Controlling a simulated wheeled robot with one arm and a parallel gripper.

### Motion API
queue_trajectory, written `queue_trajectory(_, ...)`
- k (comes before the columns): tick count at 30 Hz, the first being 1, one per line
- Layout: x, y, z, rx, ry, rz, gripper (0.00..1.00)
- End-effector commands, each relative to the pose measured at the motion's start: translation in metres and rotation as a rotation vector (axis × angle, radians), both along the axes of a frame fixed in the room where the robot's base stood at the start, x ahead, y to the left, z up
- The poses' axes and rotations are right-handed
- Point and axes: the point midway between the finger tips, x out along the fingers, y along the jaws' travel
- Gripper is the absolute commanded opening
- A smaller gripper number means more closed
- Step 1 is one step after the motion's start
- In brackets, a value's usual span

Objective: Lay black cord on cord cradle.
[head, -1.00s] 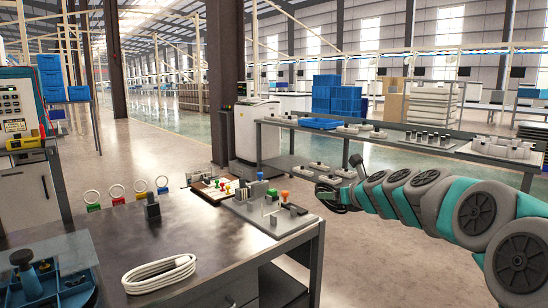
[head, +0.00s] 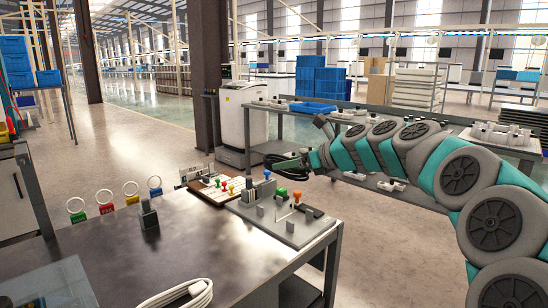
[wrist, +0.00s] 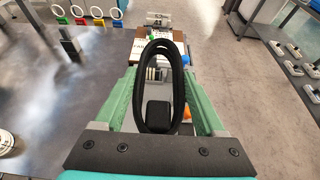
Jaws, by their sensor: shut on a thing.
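The black cord (wrist: 183,85) is a coiled oval loop, upright between the green fingers of my gripper (wrist: 163,75) in the wrist view. My gripper (head: 308,160) is shut on the cord. In the head view the cord (head: 284,163) hangs in the air beyond the table's right end, close to a grey fixture plate (head: 287,228) with several small posts. No part is clearly marked as the cord cradle; it may be among the posts on this plate, but I cannot tell. A dark upright stand (head: 148,216) is farther left on the table.
A coiled white cord (head: 185,292) lies at the table's front. Coloured ring tags (head: 104,201) and a brown board with coloured pegs (head: 212,189) line the back. A side bench (head: 290,135) stands behind my arm. The middle of the dark table (head: 120,255) is bare.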

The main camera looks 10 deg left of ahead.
Motion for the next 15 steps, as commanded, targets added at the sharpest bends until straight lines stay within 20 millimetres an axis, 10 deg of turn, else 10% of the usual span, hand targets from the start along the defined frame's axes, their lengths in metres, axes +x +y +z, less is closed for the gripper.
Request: queue_trajectory(15,0.0,0.0,-0.033,0.001,0.0,0.001,0.07)
